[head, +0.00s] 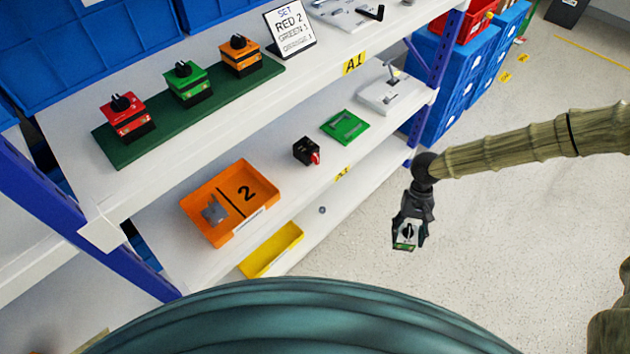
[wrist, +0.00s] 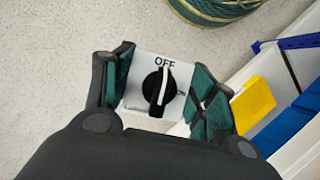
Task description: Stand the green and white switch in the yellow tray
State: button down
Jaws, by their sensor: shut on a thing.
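The green and white switch (head: 405,237) is held in my gripper (head: 408,232), out over the floor to the right of the shelf unit. In the wrist view, the switch (wrist: 157,88) shows a white face with the word OFF and a black knob with a white line, between the two finger pads of my gripper (wrist: 158,90). The yellow tray (head: 270,250) lies on the lowest visible shelf, below the orange tray. Its visible part looks empty; part is hidden by the shelf above. A yellow shape (wrist: 252,104), probably this tray, shows at the right of the wrist view.
An orange tray (head: 265,205) marked 2 holds a grey part on the middle shelf. A black and red switch (head: 306,151) and a green plate (head: 345,127) stand farther right. The top shelf has several switches on a dark green board (head: 115,155).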

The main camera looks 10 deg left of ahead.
aim_at(278, 249)
jog(key=u, duration=0.05)
jog(key=k, duration=0.95)
jog(key=u, duration=0.1)
